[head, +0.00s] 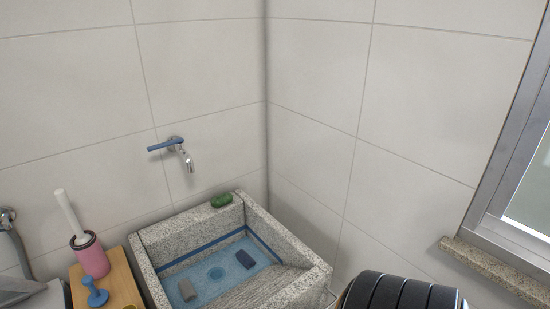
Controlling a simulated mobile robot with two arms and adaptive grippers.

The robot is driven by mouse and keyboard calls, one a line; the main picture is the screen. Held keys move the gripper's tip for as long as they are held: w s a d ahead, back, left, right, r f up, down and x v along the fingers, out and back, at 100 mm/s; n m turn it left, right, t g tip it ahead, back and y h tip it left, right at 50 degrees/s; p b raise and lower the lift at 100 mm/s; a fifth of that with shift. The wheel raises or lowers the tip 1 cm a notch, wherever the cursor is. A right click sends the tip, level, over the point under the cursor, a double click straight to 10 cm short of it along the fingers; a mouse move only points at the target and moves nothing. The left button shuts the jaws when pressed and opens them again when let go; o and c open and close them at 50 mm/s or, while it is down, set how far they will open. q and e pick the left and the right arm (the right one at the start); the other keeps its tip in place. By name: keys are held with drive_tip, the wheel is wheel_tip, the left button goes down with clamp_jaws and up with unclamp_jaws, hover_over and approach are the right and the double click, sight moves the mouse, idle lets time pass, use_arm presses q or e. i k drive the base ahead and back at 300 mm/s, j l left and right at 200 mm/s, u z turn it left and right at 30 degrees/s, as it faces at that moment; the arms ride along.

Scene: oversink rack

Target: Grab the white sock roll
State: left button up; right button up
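No clearly white sock roll shows in the head view. Neither of my grippers is in view, and nothing is seen touching these items.
A green item (221,199) sits on the sink's back rim. A wall tap (180,152) hangs above. Left of the sink, a wooden board (121,275) holds a pink brush holder (91,256) and a blue knobbed item (96,292). A black ribbed object (400,293) stands at lower right.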

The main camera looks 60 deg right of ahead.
sight(187, 290)
drive_tip(key=z, duration=1.4)
